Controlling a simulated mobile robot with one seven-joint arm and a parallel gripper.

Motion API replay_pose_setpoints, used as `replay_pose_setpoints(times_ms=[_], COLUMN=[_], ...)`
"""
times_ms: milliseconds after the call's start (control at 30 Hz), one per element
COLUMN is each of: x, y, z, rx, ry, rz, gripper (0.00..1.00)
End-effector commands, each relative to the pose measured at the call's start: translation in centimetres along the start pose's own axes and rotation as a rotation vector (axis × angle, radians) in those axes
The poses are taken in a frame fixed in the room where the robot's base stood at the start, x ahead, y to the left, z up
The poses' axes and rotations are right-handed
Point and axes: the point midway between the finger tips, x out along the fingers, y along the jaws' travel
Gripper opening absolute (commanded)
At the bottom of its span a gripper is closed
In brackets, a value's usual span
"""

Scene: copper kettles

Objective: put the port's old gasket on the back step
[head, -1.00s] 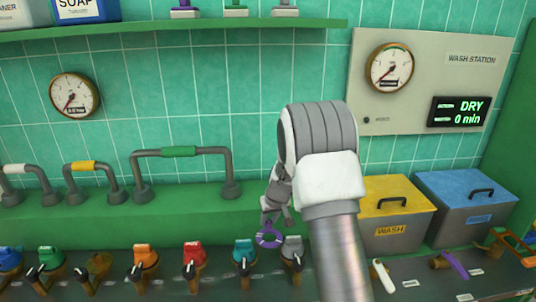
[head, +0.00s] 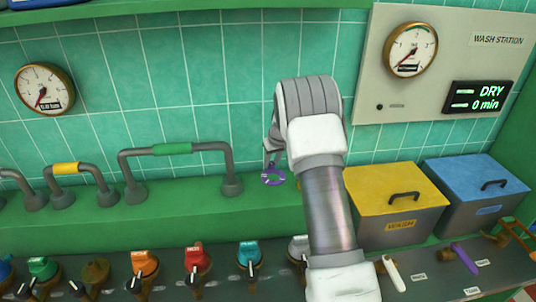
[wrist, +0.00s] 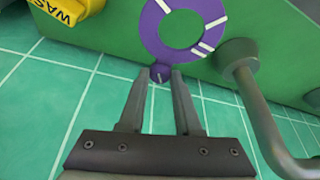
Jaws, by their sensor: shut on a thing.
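The old gasket is a purple ring with white marks and a small tab (head: 273,181). My gripper (head: 271,158) is shut on it, and it hangs below the fingertips. In the wrist view the fingers (wrist: 161,76) pinch the purple tab, and the ring (wrist: 153,35) extends beyond them. The back step is the long green ledge (head: 180,208) along the tiled wall. In the head view the gasket appears in front of or over this step, right of the grey pipe with the green sleeve. I cannot tell whether it touches the step.
The grey pipe with the green sleeve (head: 172,149) stands on the step, close to the gasket. A yellow-lidded wash bin (head: 385,180) and a blue-lidded bin (head: 470,180) stand to the right. Several coloured valves, including a teal one (head: 249,255), line the front.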

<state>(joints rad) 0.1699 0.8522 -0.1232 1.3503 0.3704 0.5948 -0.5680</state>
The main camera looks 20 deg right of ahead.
Motion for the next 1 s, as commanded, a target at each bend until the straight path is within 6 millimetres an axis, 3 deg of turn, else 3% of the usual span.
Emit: replay_pose_setpoints(times_ms=[267, 700, 1000], x=[0.7, 5.5, 5.8], y=[0.0, 0.0, 0.0], z=[0.3, 2.3, 2.4], rx=[0.000, 0.000, 0.001], ry=[-0.001, 0.000, 0.001], rz=[0.000, 0.000, 0.000], gripper=[0.00, 0.00, 0.00])
